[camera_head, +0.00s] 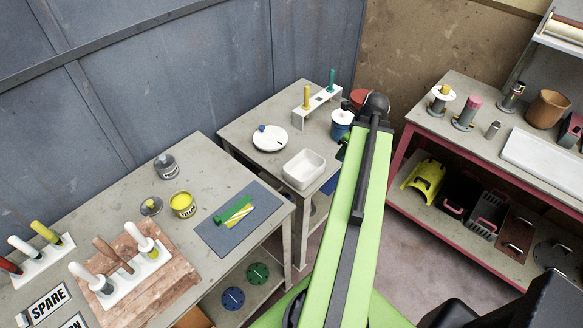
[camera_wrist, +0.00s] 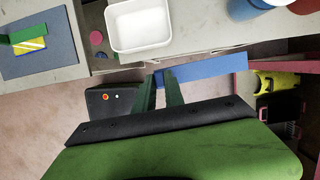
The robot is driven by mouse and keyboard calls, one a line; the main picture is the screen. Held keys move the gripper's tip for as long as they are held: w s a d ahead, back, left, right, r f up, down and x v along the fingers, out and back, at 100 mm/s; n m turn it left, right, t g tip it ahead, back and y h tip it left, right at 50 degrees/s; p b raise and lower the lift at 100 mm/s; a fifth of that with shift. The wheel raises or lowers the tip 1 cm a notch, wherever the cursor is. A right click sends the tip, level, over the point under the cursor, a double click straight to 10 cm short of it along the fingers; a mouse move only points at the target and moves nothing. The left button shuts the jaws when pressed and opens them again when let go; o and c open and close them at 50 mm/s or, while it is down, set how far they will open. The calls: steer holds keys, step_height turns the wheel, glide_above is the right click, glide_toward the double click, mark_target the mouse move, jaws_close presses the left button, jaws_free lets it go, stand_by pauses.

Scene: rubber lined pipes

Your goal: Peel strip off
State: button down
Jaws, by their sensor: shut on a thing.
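My gripper (camera_wrist: 163,76) shows two dark green fingers in the wrist view. They are shut on a flat blue strip (camera_wrist: 212,71), which sticks out to the right, in front of the table edge and clear of the mat. In the head view my arm hides most of the gripper, and a bit of blue (camera_head: 330,184) shows left of the arm. On the grey-blue mat (camera_head: 215,238) lie a green piece (camera_head: 233,208) and a yellow striped piece (camera_head: 239,218), touching or overlapping. They also show at the upper left of the wrist view (camera_wrist: 30,45).
A white bin (camera_head: 304,169), a white plate (camera_head: 270,138) and a blue tub (camera_head: 341,122) stand on the back table. Opened tins (camera_head: 183,204) and a brush rack (camera_head: 125,278) are on the left bench. A red-legged bench (camera_head: 480,135) stands right. Floor between is clear.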

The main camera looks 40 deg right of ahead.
steer(key=shift+a, duration=0.1)
steer(key=w+a+f+n+g+y+b, duration=0.1)
steer(key=w+a+f+n+y+b, duration=0.15)
steer(key=w+a+n, duration=0.55)
steer(key=shift+m+h, duration=0.35)
steer(key=shift+m, duration=0.15)
steer(key=f+b, duration=0.2)
steer(key=d+f+b, duration=0.1)
steer(key=f+b, duration=0.1)
steer(key=d+f+b, duration=0.1)
steer(key=f+b, duration=0.1)
steer(key=shift+w+f+b, duration=0.25)
steer(key=shift+f+b, duration=0.1)
steer(key=shift+r, duration=0.1)
steer(key=c, duration=1.3)
jaws_free()
steer(key=shift+c, duration=0.2)
steer(key=shift+r, duration=0.15)
steer(key=p+v, duration=1.6)
steer(key=v, duration=0.1)
steer(key=shift+p, duration=0.4)
